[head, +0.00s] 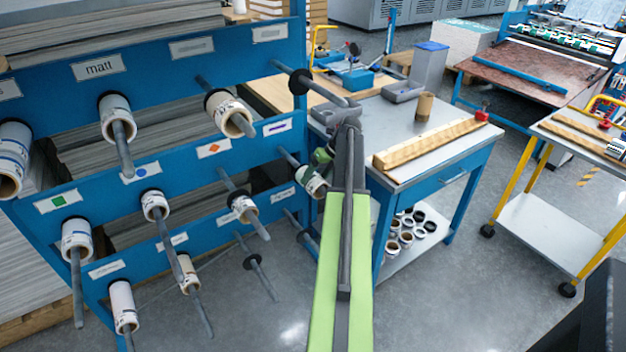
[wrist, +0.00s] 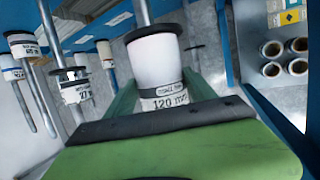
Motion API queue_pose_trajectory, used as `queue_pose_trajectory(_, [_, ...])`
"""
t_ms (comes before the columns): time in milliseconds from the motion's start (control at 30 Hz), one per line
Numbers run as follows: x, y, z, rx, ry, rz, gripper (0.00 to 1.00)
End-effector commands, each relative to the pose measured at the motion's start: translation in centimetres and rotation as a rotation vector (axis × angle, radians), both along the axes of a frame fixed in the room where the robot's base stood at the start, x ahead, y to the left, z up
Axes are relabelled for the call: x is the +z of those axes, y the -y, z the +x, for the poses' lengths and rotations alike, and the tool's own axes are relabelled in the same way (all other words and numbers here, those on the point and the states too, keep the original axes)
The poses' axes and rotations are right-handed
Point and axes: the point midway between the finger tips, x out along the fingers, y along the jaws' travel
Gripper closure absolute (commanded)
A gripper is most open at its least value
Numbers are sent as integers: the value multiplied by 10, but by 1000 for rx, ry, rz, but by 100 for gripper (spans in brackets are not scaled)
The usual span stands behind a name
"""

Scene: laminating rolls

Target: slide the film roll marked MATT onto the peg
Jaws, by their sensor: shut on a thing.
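My gripper (head: 319,160) is at the right end of the rack's middle row, shut on a white film roll (head: 313,182). In the wrist view this roll (wrist: 157,62) sits between the green fingers (wrist: 160,88). Its band reads "120 mm"; the smaller print is too small to read. A grey peg (wrist: 142,12) shows at the roll's far end, in line with it; how far it runs inside is hidden. In the head view that peg (head: 288,157) is under a plate with a purple dash. A plate reading "matt" (head: 99,68) is on the top row, above another roll (head: 115,106).
Several other pegs hold rolls, such as one at the top row (head: 222,108). A bare peg (head: 325,92) juts out at the upper right, close to my arm. A workbench (head: 440,150) stands right of the rack, with several rolls on its lower shelf (head: 415,255).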

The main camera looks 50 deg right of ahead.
Motion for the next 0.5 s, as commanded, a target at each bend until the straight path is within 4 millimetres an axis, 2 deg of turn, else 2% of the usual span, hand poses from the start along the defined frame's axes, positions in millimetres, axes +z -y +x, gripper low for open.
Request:
queue_pose_trajectory(100, [0,0,0,0,0,0,83])
queue_pose_trajectory(133, [0,0,0,0,0,0,35])
queue_pose_trajectory(300, [0,0,0,0,0,0,13])
queue_pose_trajectory(500, [0,0,0,0,0,0,11])
